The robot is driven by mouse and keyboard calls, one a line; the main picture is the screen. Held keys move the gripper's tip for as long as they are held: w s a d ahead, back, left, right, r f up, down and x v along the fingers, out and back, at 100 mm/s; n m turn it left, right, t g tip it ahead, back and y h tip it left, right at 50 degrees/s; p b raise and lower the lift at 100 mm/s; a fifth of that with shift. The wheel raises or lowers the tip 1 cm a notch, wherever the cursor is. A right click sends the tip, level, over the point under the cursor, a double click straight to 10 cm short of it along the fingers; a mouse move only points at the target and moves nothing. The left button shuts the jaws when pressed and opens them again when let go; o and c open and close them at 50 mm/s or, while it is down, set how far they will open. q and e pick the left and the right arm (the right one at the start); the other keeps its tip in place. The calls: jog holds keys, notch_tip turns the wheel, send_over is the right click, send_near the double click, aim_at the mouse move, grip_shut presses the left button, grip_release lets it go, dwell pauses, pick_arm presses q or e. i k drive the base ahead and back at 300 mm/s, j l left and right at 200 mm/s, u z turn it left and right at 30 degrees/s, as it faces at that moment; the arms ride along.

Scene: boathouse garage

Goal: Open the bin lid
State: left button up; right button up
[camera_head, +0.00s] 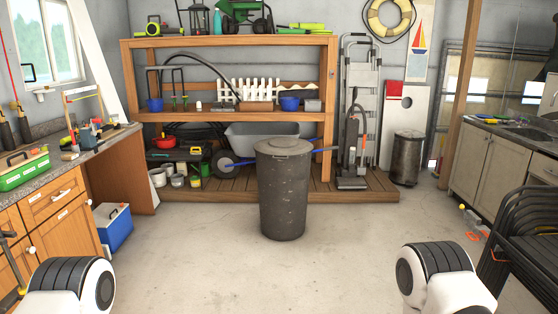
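A tall dark grey bin (283,200) stands upright on the concrete floor at the middle of the head view. Its round lid (283,147) lies closed on top, with what looks like a small raised handle in its middle. The front of the bin is unobstructed. Parts of my two arms show at the bottom left and bottom right corners, well apart from the bin. Neither of my grippers is in the frame.
A second, smaller dark bin (407,160) stands at the back right. A wheelbarrow (255,130) and wooden shelf (225,117) are behind the main bin. Black stacked chairs (520,235) stand at right, a blue cooler (113,228) at left. The floor in front is clear.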

aim_at(281, 148)
jog(key=i+l+z, duration=0.1)
jog(key=i+l, duration=0.15)
jog(key=i, duration=0.5)
jog(key=i+l+z, duration=0.15)
jog(key=i, duration=0.6)
jog(key=i+l+z, duration=0.1)
jog(key=i, duration=0.65)
jog(key=l, duration=0.1)
